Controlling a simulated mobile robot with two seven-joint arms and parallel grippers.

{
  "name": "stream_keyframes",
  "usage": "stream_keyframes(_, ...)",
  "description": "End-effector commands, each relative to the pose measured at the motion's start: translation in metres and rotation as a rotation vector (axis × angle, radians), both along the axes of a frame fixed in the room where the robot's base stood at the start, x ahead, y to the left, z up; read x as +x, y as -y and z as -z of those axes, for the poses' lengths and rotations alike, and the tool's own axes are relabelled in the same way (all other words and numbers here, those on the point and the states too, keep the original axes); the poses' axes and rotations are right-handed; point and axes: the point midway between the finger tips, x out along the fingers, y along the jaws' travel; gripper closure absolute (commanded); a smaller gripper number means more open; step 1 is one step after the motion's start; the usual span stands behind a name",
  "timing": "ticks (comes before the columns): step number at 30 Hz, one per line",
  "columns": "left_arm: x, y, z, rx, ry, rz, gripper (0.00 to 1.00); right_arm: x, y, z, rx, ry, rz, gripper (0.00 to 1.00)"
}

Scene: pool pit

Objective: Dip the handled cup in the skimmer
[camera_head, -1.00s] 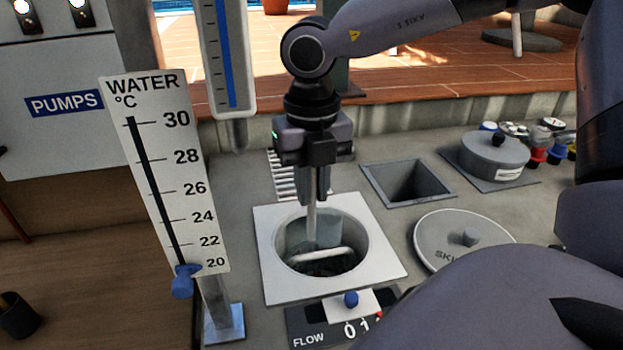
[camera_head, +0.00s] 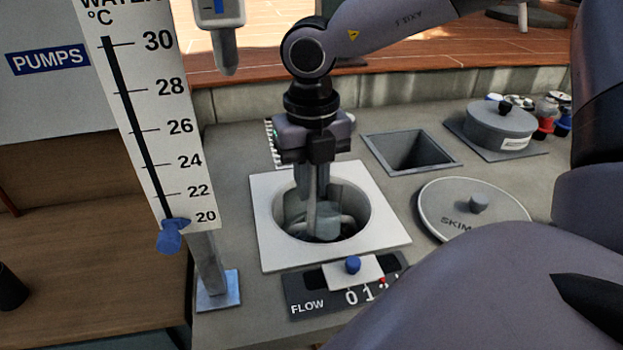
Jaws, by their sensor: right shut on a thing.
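The skimmer is a round opening in a square white plate (camera_head: 390,238) set in the grey deck. My right gripper (camera_head: 317,192) points straight down over the opening, its fingers at the level of the hole. It is shut on the upright handle of the cup. The handled cup (camera_head: 325,218) is a greyish, see-through cup down inside the opening. Its lower part is hard to make out against the dark bottom. My left gripper is not in view.
The skimmer lid (camera_head: 455,215) lies on the deck at right. Behind are a square pit (camera_head: 415,150) and a lidded grey pot (camera_head: 498,130). A WATER °C scale (camera_head: 140,110) stands close at left.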

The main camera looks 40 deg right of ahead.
Motion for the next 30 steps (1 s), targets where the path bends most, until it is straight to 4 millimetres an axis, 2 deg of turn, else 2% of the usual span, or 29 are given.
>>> stream_keyframes(1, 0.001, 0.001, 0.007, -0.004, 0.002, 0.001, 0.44, 0.000, 0.000, 0.007, 0.000, 0.001, 0.000, 1.00)
stream_keyframes(20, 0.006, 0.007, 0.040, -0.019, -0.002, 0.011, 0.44, 0.000, 0.000, 0.051, -0.001, 0.002, 0.000, 1.00)
stream_keyframes(30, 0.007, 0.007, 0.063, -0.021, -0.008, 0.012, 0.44, 0.000, 0.000, 0.074, -0.002, 0.001, 0.000, 1.00)
